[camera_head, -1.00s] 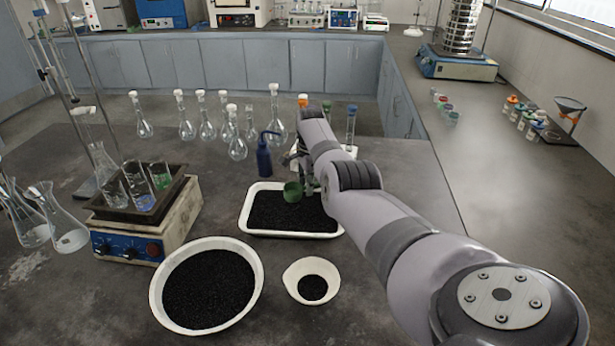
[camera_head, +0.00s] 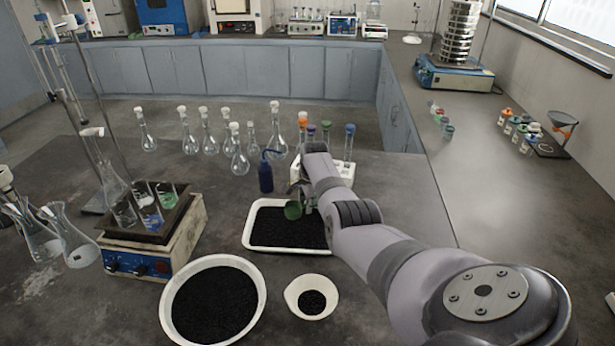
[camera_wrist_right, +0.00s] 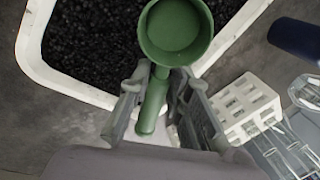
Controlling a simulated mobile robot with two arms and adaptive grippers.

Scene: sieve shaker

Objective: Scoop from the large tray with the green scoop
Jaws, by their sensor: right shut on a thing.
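The large tray (camera_head: 249,242) is a white rectangular tray of black granules on the bench, in the middle of the head view. Its rim also shows at the upper left of the wrist view (camera_wrist_right: 60,83). The green scoop (camera_head: 293,210) is held over the tray's back right part. In the wrist view its round cup (camera_wrist_right: 176,28) looks empty and overlaps the tray's rim. My right gripper (camera_wrist_right: 165,88) is shut on the scoop's handle; in the head view the gripper (camera_head: 304,192) is partly hidden by my arm. My left gripper is not in view.
A white bowl (camera_head: 168,315) and a small bowl (camera_head: 293,301) with black granules stand in front of the tray. A dark blue bottle (camera_head: 265,178) and a white tube rack (camera_head: 347,172) stand behind it. A hotplate (camera_head: 150,262) with beakers is at left.

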